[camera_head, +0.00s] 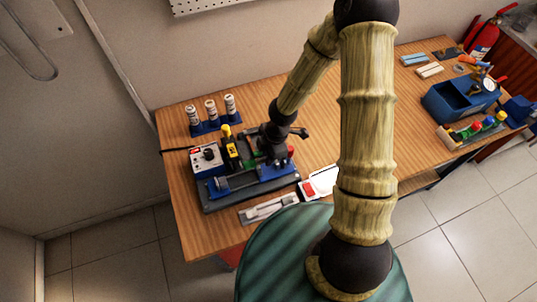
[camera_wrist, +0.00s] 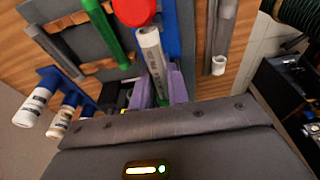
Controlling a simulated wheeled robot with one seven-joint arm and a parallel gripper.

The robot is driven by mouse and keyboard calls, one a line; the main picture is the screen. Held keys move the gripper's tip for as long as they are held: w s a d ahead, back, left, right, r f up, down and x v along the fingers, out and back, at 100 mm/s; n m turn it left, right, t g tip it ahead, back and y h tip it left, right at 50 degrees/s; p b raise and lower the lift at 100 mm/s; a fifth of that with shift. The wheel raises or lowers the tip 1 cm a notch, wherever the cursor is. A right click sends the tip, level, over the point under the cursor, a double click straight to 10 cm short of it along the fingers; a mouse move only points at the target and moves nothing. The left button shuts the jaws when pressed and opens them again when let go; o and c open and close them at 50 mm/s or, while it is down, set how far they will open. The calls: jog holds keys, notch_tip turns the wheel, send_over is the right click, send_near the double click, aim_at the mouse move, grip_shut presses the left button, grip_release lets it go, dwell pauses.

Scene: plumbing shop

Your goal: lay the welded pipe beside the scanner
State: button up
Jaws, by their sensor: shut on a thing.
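My gripper (camera_head: 273,148) is over the dark-based machine (camera_head: 250,188) at the left of the workbench. In the wrist view its purple fingers (camera_wrist: 161,88) are shut on a pale grey pipe (camera_wrist: 150,48) with dark print along it. The pipe's near part is between the fingers, and its open end points up in the picture, beside a red round knob (camera_wrist: 135,11). In the head view my gripper hides the pipe. A white device with a red patch (camera_head: 318,184), possibly the scanner, lies on the bench right of the machine.
A grey tray with a pale pipe (camera_head: 268,208) lies at the bench's front edge. A blue rack of white bottles (camera_head: 212,126) stands behind the machine. A blue bin (camera_head: 460,98) and a colourful rack (camera_head: 472,132) are at the right. My arm hides the bench's middle.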

jog(key=shift+r+p, duration=1)
jog(key=shift+r, duration=0.3)
jog(key=shift+s+r+p, duration=0.15)
jog(key=shift+r+p, duration=0.4)
jog(key=shift+r, duration=0.05)
jog(key=shift+f, duration=0.1)
notch_tip(320, 180, up, 7)
jog(key=p, duration=0.5)
